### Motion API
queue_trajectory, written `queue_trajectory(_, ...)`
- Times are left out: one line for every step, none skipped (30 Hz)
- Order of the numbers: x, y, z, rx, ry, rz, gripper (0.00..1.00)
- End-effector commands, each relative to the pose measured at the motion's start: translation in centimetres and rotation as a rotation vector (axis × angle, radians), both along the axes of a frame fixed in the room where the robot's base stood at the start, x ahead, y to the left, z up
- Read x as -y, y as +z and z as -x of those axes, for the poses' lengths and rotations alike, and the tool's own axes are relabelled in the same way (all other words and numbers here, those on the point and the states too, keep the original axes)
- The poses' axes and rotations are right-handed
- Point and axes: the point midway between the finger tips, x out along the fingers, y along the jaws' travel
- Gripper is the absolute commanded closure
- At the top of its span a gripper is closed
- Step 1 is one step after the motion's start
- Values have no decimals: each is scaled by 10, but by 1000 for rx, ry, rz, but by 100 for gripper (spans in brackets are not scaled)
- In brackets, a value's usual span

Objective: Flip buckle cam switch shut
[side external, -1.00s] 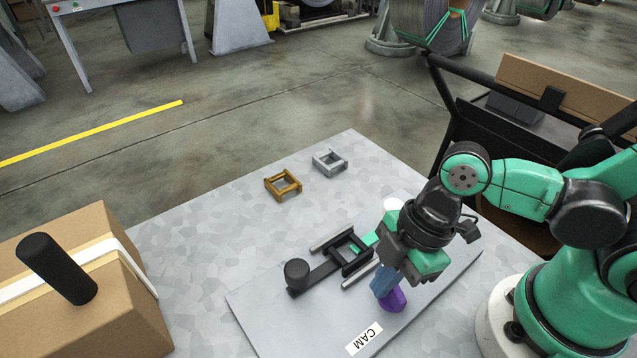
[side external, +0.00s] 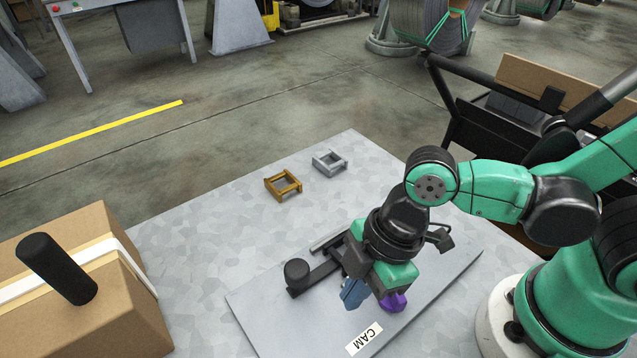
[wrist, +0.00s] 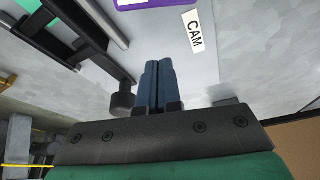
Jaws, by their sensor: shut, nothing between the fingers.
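The black buckle cam mechanism (side external: 322,271) lies on a grey plate (side external: 270,325) on the table, with a round black knob (side external: 297,272) at its left end. My gripper (side external: 352,293) hides much of the mechanism in the side view. Its blue fingers are shut together and empty, pointing down over the plate to the right of the knob. In the wrist view the fingers (wrist: 158,66) are side by side, with the knob (wrist: 122,104) just left of them. A purple piece (side external: 393,302) sits behind the fingers to the right. The CAM label (side external: 364,339) is at the plate's front edge.
A brass buckle (side external: 283,185) and a silver buckle (side external: 329,162) lie on the table behind the plate. A cardboard box (side external: 110,290) with a black handle stands at the left. The table's left-middle area is clear.

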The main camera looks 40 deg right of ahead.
Motion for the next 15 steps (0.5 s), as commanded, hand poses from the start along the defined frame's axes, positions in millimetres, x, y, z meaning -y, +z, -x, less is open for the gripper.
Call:
queue_trajectory(1, 3, 1, 0, -1, 0, 100)
queue_trajectory(2, 4, 0, 0, 0, 0, 100)
queue_trajectory(2, 6, 1, 0, 0, 0, 100)
queue_trajectory(3, 8, 1, 0, 0, 0, 100)
queue_trajectory(3, 10, 1, -1, 0, 0, 100)
queue_trajectory(4, 12, 2, -1, 0, 0, 100)
queue_trajectory(5, 14, 2, -1, 0, 0, 100)
queue_trajectory(6, 16, 3, -1, -1, 0, 100)
queue_trajectory(7, 19, 3, -1, -1, 0, 100)
queue_trajectory(8, 22, 3, -1, -2, 0, 100)
queue_trajectory(9, 25, 3, -1, -2, 0, 100)
queue_trajectory(10, 29, 4, 0, -1, 0, 100)
queue_trajectory(11, 32, 4, 0, -1, 0, 100)
queue_trajectory(12, 34, 4, 0, 0, 0, 100)
queue_trajectory(13, 38, 5, 0, 0, 0, 100)
